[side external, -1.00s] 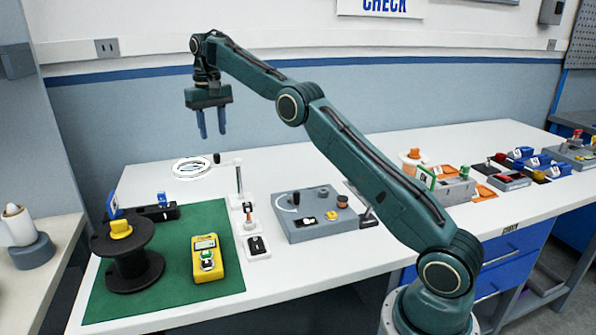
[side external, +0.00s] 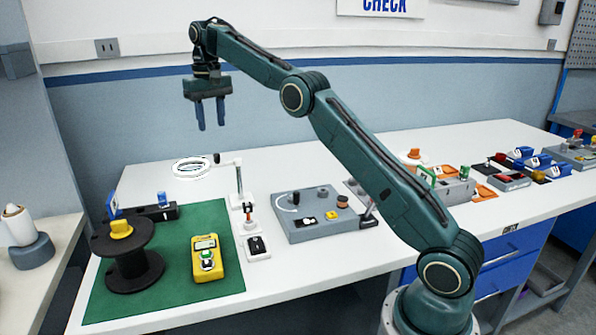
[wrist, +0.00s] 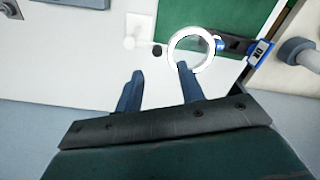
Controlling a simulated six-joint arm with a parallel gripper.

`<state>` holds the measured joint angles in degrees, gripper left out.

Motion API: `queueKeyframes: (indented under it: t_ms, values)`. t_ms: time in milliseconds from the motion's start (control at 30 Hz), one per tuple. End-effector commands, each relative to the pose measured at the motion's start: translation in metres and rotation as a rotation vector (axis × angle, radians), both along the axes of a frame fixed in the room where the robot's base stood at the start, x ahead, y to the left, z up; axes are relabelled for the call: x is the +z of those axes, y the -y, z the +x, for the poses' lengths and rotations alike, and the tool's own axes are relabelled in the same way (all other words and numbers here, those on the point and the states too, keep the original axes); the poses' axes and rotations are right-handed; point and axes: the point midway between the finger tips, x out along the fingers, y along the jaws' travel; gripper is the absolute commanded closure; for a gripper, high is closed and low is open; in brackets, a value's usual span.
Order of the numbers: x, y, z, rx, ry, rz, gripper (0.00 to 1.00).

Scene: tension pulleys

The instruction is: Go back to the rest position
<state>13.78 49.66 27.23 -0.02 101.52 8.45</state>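My gripper (side external: 210,114) hangs fingers-down in the air, high above the back left of the white table (side external: 290,166) in the side external view. Its two blue fingers are apart with nothing between them. In the wrist view my gripper (wrist: 158,82) also shows spread fingers over bare table and the ring of a magnifier lamp (wrist: 172,42). The magnifier's white ring (side external: 190,167) stands below the gripper, clear of it.
A green mat (side external: 170,290) holds a black spool (side external: 133,272) and a yellow meter (side external: 207,262). A grey pulley panel (side external: 300,226) sits mid-table. Several small parts and blue bins (side external: 540,162) are at the right. The air around the gripper is free.

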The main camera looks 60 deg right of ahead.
Motion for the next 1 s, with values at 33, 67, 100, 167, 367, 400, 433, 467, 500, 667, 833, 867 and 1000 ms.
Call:
queueKeyframes:
  t_ms: [33, 67, 100, 167, 367, 400, 433, 467, 500, 667, 833, 867, 1000]
  values:
    - [0.009, -0.004, -0.004, 0.008, 0.009, -0.002, 0.61]
    - [0.013, -0.007, -0.007, 0.012, 0.016, -0.004, 0.61]
    - [0.019, -0.010, -0.010, 0.018, 0.023, -0.005, 0.61]
    - [0.028, -0.015, -0.017, 0.028, 0.035, -0.009, 0.61]
    - [0.055, -0.034, -0.042, 0.065, 0.078, -0.019, 0.61]
    - [0.060, -0.037, -0.048, 0.073, 0.086, -0.021, 0.61]
    - [0.063, -0.040, -0.053, 0.078, 0.092, -0.022, 0.61]
    - [0.066, -0.043, -0.057, 0.083, 0.098, -0.024, 0.61]
    - [0.070, -0.047, -0.064, 0.091, 0.106, -0.025, 0.61]
    - [0.083, -0.061, -0.092, 0.119, 0.141, -0.033, 0.61]
    - [0.092, -0.076, -0.125, 0.150, 0.177, -0.041, 0.61]
    - [0.093, -0.078, -0.131, 0.156, 0.184, -0.043, 0.61]
    - [0.095, -0.089, -0.160, 0.180, 0.213, -0.049, 0.61]
